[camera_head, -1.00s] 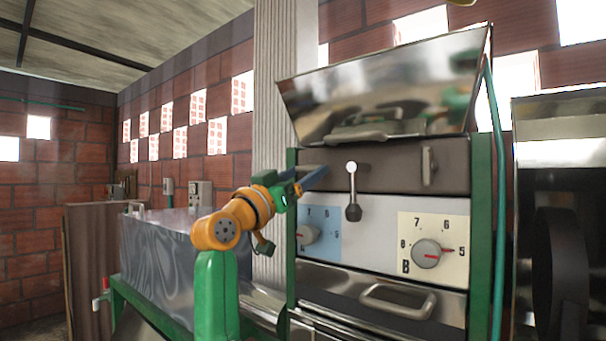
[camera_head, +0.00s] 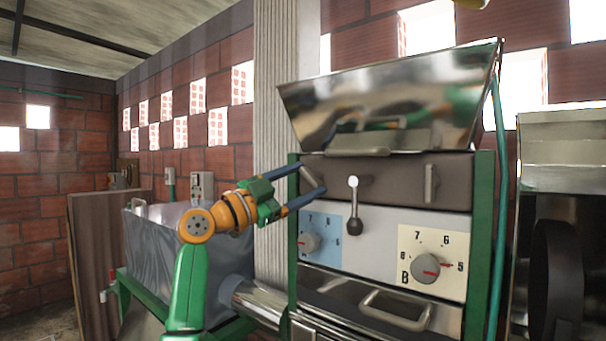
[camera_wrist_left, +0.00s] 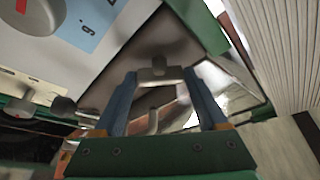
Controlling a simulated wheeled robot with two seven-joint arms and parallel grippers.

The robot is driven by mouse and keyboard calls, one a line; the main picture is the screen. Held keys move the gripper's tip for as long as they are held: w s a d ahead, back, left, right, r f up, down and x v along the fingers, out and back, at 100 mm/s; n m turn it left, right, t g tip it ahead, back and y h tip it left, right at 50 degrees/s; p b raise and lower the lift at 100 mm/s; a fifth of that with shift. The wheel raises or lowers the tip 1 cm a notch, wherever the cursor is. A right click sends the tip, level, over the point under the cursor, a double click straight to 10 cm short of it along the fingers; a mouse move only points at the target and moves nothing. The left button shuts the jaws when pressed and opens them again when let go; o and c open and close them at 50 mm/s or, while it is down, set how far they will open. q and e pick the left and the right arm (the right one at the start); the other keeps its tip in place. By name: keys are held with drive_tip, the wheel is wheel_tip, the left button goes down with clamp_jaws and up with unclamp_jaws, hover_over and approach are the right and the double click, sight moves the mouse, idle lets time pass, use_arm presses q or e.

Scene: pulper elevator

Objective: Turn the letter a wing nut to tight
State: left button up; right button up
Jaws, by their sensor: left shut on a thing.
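The letter A wing nut (camera_head: 312,180) is a small metal bar on the dark upper panel, above the blue dial plate (camera_head: 320,239). In the head view it stands tilted, upper end to the left. My left gripper (camera_head: 314,179) reaches it from the left, its blue fingers one at each end of the bar. In the left wrist view the nut (camera_wrist_left: 158,75) spans the gap between the fingertips (camera_wrist_left: 160,76), so the gripper is shut on it. The lettering on the blue plate is partly hidden. My right gripper does not show.
A lever with a black knob (camera_head: 354,225) hangs just right of the fingers. Another wing nut (camera_head: 430,184) stands upright above the yellow B plate (camera_head: 432,262). The shiny hopper (camera_head: 393,100) overhangs the panel. A metal tank (camera_head: 170,250) stands at left.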

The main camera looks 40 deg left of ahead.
use_arm(q)
drive_tip(key=m, duration=0.2)
drive_tip(key=m+g+h, duration=0.1)
drive_tip(key=m, duration=0.1)
drive_tip(key=m+g, duration=0.1)
drive_tip(key=m, duration=0.1)
drive_tip(key=shift+a+r+m+h, duration=0.15)
drive_tip(key=shift+r+m+h, duration=0.15)
drive_tip(key=shift+h, duration=0.1)
drive_tip(key=shift+m+g, duration=0.6)
drive_tip(key=shift+m, duration=0.6)
drive_tip(key=shift+f+m, duration=0.1)
drive_tip(key=shift+m, duration=0.3)
drive_tip(key=o, duration=1.2)
drive_tip(key=shift+o, duration=0.5)
drive_tip(key=shift+s, duration=0.1)
